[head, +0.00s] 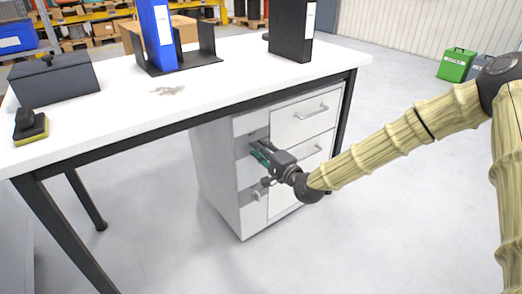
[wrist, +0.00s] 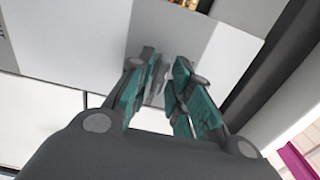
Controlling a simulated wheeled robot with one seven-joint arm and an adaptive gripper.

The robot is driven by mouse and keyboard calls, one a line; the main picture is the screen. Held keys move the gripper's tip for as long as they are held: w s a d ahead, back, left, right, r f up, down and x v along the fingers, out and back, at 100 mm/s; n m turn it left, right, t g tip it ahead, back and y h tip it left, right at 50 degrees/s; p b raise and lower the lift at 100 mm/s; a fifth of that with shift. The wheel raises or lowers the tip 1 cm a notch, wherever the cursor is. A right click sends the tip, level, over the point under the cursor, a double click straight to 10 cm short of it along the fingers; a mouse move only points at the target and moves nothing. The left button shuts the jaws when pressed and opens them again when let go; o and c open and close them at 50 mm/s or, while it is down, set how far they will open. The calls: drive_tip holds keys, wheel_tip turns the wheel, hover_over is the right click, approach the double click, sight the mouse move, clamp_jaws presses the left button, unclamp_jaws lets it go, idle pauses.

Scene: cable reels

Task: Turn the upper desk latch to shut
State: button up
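The white drawer unit (head: 222,185) under the desk has a left column with two grey latch plates. The upper plate (head: 245,147) is mostly covered by my gripper. The lower latch (head: 257,196) is a small knob on its own grey plate. My gripper (head: 259,152) is at the upper plate, its teal fingers pointing at it. In the wrist view, the fingers (wrist: 160,84) are apart with a gap between them. A thin light metal piece, seemingly the upper latch (wrist: 155,78), shows between the fingertips. Its angle and any contact are hard to tell.
Two drawers with bar handles (head: 312,111) are right of the latches. The white desk top (head: 210,95) overhangs the unit. It carries a dark box (head: 53,80), a blue binder (head: 157,35) and a black binder (head: 293,30). The floor at front is clear.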

clamp_jaws()
drive_tip(key=shift+n+p, duration=5.3)
drive_tip(key=shift+n, duration=3.6)
